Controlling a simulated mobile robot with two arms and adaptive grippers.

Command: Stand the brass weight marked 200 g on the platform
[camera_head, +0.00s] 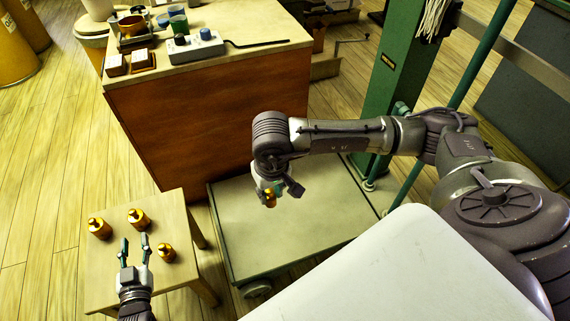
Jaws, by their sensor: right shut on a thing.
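My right gripper (270,190) is shut on a small brass weight (270,200) over the left part of the platform (285,235). The platform is a broad pale plate with a green frame, low on the floor at the foot of a green column. I cannot tell whether the weight touches it, and its marking is not readable. My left gripper (135,247) is open and empty over the small wooden stool (95,275). Three brass weights stand there: one at the left (99,228), a larger one at the back (138,218) and a smaller one at the right (167,252).
A reddish-brown wooden counter (210,130) stands behind the platform with jars, blocks and a grey device (195,45) on top. The green column (395,75) rises behind the platform at the right. The platform plate is otherwise bare. Open floor (60,140) lies left of the counter.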

